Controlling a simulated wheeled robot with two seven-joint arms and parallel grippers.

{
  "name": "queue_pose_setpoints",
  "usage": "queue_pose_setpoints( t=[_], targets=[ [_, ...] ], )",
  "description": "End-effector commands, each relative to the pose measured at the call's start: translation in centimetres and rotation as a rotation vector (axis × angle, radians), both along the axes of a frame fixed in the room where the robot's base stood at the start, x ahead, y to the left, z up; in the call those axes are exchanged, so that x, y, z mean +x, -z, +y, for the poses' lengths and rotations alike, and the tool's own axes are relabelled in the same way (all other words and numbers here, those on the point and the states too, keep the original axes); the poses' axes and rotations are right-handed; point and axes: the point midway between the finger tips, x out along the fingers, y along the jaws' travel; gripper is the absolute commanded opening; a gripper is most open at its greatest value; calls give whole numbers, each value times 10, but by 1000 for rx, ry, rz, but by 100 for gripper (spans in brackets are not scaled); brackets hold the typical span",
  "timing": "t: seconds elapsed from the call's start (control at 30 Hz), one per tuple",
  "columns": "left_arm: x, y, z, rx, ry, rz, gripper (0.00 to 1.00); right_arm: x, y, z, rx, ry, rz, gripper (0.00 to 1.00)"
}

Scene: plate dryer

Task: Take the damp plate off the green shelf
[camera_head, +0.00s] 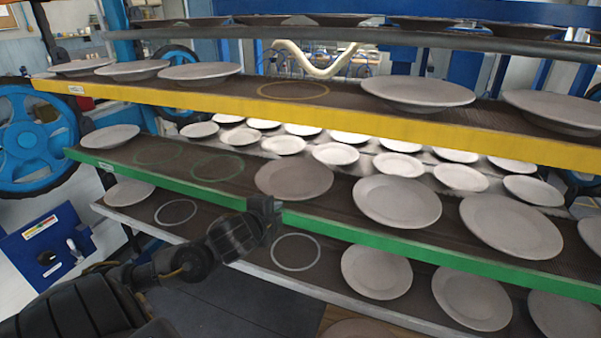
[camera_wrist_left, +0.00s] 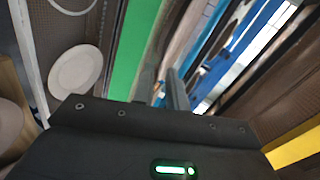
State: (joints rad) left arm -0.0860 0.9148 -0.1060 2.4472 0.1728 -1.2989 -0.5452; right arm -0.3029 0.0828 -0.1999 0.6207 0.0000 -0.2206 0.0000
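The green shelf (camera_head: 430,248) runs across the middle in the head view, and its green edge (camera_wrist_left: 133,50) shows in the wrist view. On it, a plate (camera_head: 294,180) looks darker and browner than the paler plates (camera_head: 397,202) to its right; I take it as the damp one. It lies flat. My left gripper (camera_head: 264,208) is at the shelf's front edge, just in front and left of this plate. In the left wrist view a grey finger (camera_wrist_left: 176,92) points toward the shelf; finger spacing and contact with the plate are unclear. My right gripper is not in view.
A yellow-edged shelf (camera_head: 330,119) with plates lies above, limiting height. A grey-edged shelf (camera_head: 330,288) with plates lies below. Empty ring marks (camera_head: 216,168) are left of the dark plate. Paler plates (camera_head: 335,153) stand on a surface behind. A blue wheel (camera_head: 35,137) is at left.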

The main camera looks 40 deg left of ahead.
Motion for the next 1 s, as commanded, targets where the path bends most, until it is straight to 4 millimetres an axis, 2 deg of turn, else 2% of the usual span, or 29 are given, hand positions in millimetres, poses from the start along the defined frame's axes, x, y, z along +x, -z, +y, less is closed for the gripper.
queue_pose_setpoints(
  t=[0.07,0.23,0.5,0.83,1.0],
  targets=[
    [-5,-10,-2,10,8,-7,14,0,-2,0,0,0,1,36],
    [-3,-10,1,13,3,-7,14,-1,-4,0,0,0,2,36],
    [33,4,13,12,2,-6,14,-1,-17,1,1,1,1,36],
    [48,10,15,10,6,-8,14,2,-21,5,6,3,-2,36],
    [71,14,20,9,5,-8,14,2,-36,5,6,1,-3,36]
  ],
)
